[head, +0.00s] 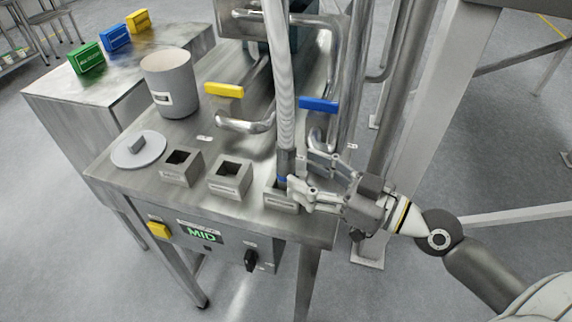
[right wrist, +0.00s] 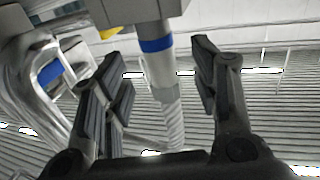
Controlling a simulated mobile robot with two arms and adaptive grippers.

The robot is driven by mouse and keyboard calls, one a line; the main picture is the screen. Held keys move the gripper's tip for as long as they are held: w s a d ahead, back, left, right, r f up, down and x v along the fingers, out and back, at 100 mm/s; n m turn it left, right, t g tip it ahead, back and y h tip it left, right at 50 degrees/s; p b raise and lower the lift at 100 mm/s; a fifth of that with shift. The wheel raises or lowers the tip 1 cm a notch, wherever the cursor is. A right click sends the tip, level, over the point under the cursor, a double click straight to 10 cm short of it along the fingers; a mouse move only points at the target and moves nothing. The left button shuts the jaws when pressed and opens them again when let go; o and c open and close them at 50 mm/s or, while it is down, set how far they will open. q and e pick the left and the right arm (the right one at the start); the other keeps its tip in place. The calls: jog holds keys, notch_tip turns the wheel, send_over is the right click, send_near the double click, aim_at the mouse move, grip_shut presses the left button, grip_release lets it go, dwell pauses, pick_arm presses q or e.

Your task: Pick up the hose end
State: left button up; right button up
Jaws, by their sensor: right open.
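The hose end (head: 285,163) is a grey cuff with a blue band, at the bottom of a ribbed pale hose (head: 284,90). It stands upright in the rightmost square metal holder (head: 283,204) at the table's front. My right gripper (head: 299,172) is open and comes in from the right at the height of the cuff. In the right wrist view, the hose end (right wrist: 158,68) shows between the two spread fingers (right wrist: 157,60), with visible gaps on both sides. The holder block shows at the top of that view. My left gripper is not in view.
Two more holders (head: 229,179) stand left of it, beside a round lid (head: 138,149) and a grey pot (head: 170,82). Steel pipes with yellow (head: 224,90) and blue (head: 319,104) handles stand behind. A control box (head: 225,246) hangs at the front edge.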

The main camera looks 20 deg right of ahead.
aim_at(294, 168)
jog(key=shift+w+r, duration=0.15)
jog(key=shift+w, duration=0.05)
jog(key=p+x, duration=0.4)
jog(key=shift+w+a+r, duration=0.15)
jog(key=shift+a+r, duration=0.05)
jog(key=shift+w+a+f+p, duration=0.2)
jog(key=shift+p, duration=0.1)
grip_shut()
